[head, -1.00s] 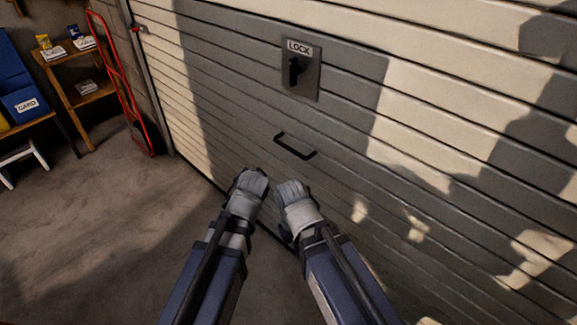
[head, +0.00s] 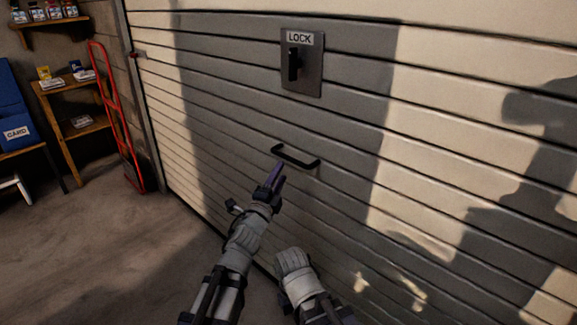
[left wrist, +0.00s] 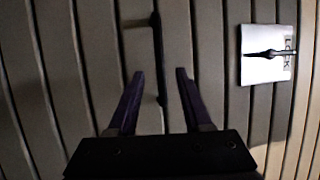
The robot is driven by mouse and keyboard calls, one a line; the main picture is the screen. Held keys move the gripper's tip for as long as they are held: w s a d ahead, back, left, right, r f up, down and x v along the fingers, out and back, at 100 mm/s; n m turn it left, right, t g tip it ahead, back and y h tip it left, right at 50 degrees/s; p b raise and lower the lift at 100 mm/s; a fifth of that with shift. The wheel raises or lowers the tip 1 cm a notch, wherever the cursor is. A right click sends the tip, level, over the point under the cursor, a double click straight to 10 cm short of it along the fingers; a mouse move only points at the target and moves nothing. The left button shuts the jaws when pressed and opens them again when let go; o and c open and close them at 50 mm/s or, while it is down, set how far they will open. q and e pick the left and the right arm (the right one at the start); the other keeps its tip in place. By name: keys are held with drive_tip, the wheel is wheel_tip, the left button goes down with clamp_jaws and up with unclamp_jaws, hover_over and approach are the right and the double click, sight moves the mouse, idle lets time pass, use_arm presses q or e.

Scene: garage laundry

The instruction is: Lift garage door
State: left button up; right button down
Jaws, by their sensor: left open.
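The garage door (head: 230,120) is a wall of pale horizontal slats, its bottom edge near the floor. A black bar handle (head: 296,158) is fixed on it, below a metal lock plate (head: 314,75) with a black lever. My left gripper (head: 277,172) is just below the handle's left end. In the left wrist view, the open fingers (left wrist: 158,75) lie on either side of the handle (left wrist: 159,60), which runs upright in that picture; I cannot tell whether they touch it. My right arm comes in at the bottom, and its gripper fingers do not show.
A red hand truck (head: 118,120) stands by the door's left edge. Beside it are a wooden shelf (head: 82,127) with small boxes and a blue bin (head: 15,115) labelled CARD. The concrete floor (head: 110,240) in front is clear.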

sight(289, 158)
use_arm(q)
drive_tip(key=shift+p+x, duration=0.7)
drive_tip(key=shift+x, duration=3.25)
drive_tip(key=shift+c, duration=0.2)
clamp_jaws()
